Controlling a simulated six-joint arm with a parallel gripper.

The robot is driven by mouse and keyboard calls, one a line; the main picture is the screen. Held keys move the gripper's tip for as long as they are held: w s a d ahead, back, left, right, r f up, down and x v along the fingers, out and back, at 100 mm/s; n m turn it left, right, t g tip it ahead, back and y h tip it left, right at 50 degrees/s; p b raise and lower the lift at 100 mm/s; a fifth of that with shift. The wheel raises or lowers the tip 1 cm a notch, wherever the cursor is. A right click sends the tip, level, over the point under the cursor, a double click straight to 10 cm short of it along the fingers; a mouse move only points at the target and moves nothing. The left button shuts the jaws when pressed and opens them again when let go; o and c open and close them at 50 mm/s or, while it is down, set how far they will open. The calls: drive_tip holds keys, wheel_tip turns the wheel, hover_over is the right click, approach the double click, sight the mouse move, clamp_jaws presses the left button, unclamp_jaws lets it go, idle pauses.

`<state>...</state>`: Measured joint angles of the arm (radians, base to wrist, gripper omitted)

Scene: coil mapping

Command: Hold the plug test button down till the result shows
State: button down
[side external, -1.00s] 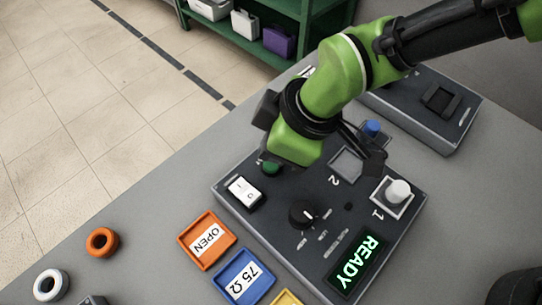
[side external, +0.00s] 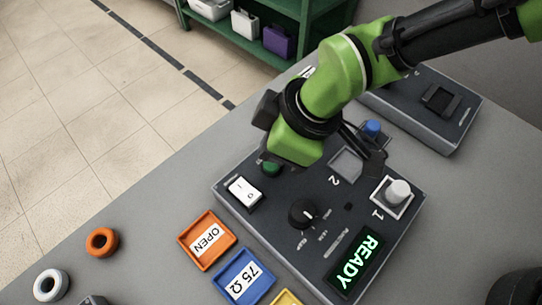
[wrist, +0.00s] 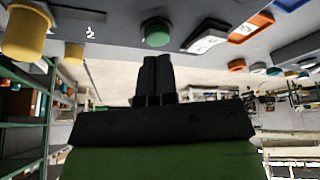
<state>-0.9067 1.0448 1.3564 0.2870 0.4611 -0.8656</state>
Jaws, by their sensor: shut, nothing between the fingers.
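The tester box (side external: 335,235) is dark, with a lit display (side external: 356,262) that reads READY in green. A round green button (side external: 271,168) sits at its far left corner, partly hidden by my arm. The green button also shows at the top of the wrist view (wrist: 155,33). No label naming it as the plug test button is readable. My gripper (wrist: 157,60) is shut and empty, its fingertips just below the green button in the wrist view. Whether they touch it I cannot tell. In the side view the fingertips are hidden behind my arm.
A white rocker switch (side external: 244,193), black selector knob (side external: 303,213), white plug (side external: 398,191) and blue plug (side external: 372,128) stand close around. Labelled trays (side external: 181,240) and an orange coil (side external: 102,241) lie left. Another grey box (side external: 455,127) is at the right.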

drive_tip(key=shift+f, duration=0.1)
drive_tip(key=shift+f, duration=0.5)
drive_tip(key=shift+f, duration=0.15)
drive_tip(key=shift+f, duration=0.2)
idle(3.7)
drive_tip(key=shift+r, duration=3.25)
